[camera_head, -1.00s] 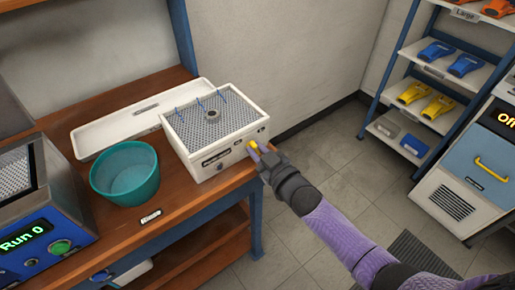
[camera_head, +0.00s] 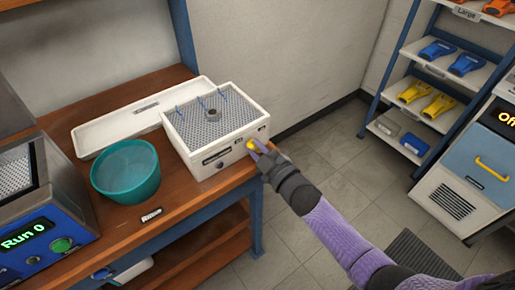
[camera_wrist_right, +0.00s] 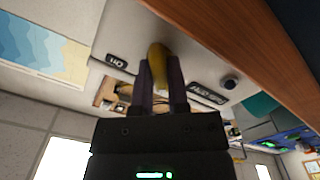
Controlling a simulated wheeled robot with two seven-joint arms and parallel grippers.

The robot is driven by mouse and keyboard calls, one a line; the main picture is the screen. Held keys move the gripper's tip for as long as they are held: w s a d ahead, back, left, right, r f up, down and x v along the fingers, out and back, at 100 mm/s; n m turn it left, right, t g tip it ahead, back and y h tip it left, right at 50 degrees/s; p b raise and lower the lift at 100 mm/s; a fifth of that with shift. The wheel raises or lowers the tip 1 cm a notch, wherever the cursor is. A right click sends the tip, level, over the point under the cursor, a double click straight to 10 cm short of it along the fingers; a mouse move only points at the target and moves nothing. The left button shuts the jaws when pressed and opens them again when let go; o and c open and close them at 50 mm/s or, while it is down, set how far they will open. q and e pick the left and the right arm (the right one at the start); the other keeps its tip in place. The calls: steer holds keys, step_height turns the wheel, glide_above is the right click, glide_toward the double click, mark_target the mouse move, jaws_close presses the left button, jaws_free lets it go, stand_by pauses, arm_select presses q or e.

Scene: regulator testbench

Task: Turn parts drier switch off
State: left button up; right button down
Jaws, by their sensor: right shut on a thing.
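The parts drier is a white box (camera_head: 235,157) with a perforated grey top, standing at the right end of the wooden bench. Its yellow switch (camera_head: 251,145) is on the front face, near the right corner. My right gripper (camera_head: 258,150) is at that corner, shut on the switch. In the right wrist view the yellow switch (camera_wrist_right: 157,55) sits between the two fingers (camera_wrist_right: 160,82). An upside-down "On" label (camera_wrist_right: 116,61) is beside it. The fingers partly hide the switch. My left gripper is not in view.
A teal bowl (camera_head: 126,175) and a long white tray (camera_head: 100,132) are on the bench (camera_head: 175,215) left of the drier. A machine reading "Run 0" (camera_head: 25,238) is at the far left. A shelf rack (camera_head: 400,95) stands right, with open floor before it.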

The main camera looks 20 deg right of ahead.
steer(key=c, duration=0.6)
jaws_free()
steer(key=p+v, duration=0.2)
steer(key=v, duration=0.8)
